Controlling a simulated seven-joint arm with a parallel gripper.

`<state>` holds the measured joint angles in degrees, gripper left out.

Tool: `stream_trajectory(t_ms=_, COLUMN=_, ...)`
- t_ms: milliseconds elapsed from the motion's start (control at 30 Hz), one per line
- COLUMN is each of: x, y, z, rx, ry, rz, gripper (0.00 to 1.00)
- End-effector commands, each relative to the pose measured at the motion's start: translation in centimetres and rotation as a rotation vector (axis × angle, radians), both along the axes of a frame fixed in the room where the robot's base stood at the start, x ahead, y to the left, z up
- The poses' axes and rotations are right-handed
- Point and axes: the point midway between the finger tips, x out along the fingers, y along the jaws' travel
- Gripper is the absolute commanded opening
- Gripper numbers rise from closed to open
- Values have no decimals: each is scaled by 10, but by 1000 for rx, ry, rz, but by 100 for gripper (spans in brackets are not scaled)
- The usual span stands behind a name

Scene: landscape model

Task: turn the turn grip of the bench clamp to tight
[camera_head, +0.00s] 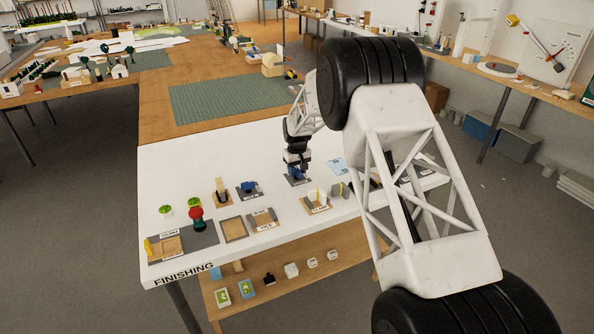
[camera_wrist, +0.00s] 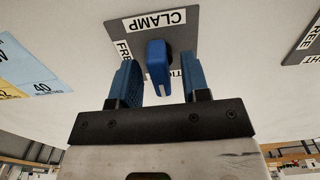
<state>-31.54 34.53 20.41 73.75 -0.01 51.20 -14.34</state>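The bench clamp is a grey plate (camera_wrist: 120,33) marked CLAMP on the white table, with a blue turn grip (camera_wrist: 157,62) standing on it. A FREE label shows at its left. A second label, partly hidden behind the grip and my right finger, lies on the other side. My gripper (camera_wrist: 157,72) is open, with one blue finger on each side of the grip. Gaps show between the fingers and the grip, so it is not held. In the head view my gripper (camera_head: 297,174) is down at the clamp plate (camera_head: 308,182), largely covering the grip.
Blue and yellow cards (camera_wrist: 32,68) lie to the left. In the head view, another blue fixture (camera_head: 249,188) and a wooden tray (camera_head: 233,230) stand left of my gripper.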

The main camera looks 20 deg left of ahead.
Motion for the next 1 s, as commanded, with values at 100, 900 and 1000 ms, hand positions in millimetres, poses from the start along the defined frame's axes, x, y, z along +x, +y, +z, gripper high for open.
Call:
stream_trajectory(t_ms=100, x=0, y=0, z=0, rx=-1, ry=1, rz=0, gripper=43)
stream_trajectory(t_ms=900, x=0, y=0, z=66, rx=0, ry=0, rz=0, gripper=43)
stream_trajectory(t_ms=1000, x=0, y=0, z=74, rx=0, ry=0, rz=0, gripper=43)
